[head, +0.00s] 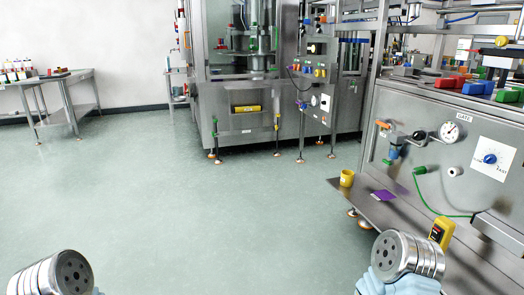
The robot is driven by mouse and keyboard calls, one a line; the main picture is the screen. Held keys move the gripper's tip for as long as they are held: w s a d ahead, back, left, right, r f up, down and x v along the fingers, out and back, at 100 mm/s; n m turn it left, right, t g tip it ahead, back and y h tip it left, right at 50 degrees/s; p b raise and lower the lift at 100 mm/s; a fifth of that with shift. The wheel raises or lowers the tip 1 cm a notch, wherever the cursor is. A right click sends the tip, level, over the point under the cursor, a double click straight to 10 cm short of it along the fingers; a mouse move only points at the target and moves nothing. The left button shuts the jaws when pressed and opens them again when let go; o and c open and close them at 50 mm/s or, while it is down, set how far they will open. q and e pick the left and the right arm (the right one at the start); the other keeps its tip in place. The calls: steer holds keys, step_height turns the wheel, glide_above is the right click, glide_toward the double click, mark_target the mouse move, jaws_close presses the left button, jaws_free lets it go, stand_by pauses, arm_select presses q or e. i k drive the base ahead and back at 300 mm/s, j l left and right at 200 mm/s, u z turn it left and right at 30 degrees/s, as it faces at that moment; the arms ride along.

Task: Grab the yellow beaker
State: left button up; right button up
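A small yellow beaker (347,178) stands upright on the low metal shelf of the machine at the right, near the shelf's far left end. Its open top shows. Metal rounded parts of my two arms show at the bottom left and bottom right of the head view. No gripper fingers are visible at either arm. The beaker stands apart from my arms, farther away than the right arm.
A purple flat item (384,196) lies on the shelf (400,212) beside the beaker. A yellow handheld device (441,232) is behind my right arm. A green hose (432,204) hangs from the machine panel. The green floor (215,205) is clear at the centre and left.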

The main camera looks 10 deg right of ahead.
mark_target(347, 176)
steer(key=i+j+z, duration=0.1)
steer(key=i+z, duration=0.3)
steer(key=i+j+z, duration=0.2)
steer(key=i+z, duration=0.15)
steer(key=i+j+z, duration=0.65)
steer(key=z, duration=0.15)
